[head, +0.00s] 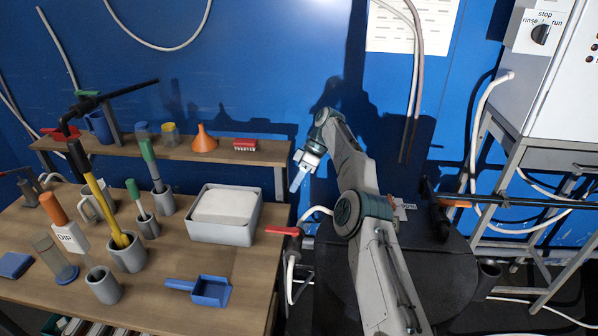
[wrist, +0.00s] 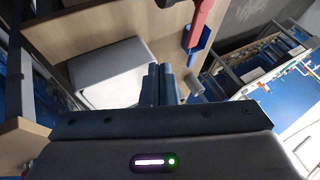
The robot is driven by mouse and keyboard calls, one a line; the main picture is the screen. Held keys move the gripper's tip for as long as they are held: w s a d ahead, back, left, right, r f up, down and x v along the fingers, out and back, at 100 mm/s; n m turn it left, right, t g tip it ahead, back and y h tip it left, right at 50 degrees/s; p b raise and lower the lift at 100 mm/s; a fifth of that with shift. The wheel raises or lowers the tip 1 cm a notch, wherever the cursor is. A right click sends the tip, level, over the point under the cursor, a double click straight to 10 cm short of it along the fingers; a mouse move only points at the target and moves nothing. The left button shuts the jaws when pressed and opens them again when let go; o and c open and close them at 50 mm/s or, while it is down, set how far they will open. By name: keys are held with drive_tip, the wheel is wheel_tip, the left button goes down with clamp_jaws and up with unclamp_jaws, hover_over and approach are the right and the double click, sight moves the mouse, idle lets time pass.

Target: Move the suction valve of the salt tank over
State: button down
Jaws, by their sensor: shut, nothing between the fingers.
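A valve with a red lever (head: 284,231) stands at the right edge of the bench, with a pale hose by it. Its red lever also shows at the top of the wrist view (wrist: 199,22). An orange-handled fitting (head: 455,204) sits on a dark pipe by the round black tank (head: 440,275). No readable label shows which of these is the suction valve. My gripper (head: 297,184) is shut and empty, in the air above and beyond the red lever, apart from it. Its closed fingers (wrist: 164,84) show in the wrist view, pointing towards the bench.
The bench (head: 190,262) holds a grey tub (head: 190,232) with a white block, a blue dustpan (head: 211,291), and several pots with brushes. A raised shelf (head: 260,154) carries an orange funnel (head: 204,139). A control cabinet (head: 565,95) stands at the right.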

drive_tip(key=p+v, duration=0.1)
drive_tip(key=p, duration=0.3)
drive_tip(key=shift+r+p, duration=0.3)
drive_tip(key=shift+r, duration=0.05)
drive_tip(key=shift+w+d+p, duration=0.1)
drive_tip(key=shift+d+p, duration=0.05)
drive_tip(key=shift+p, duration=0.45)
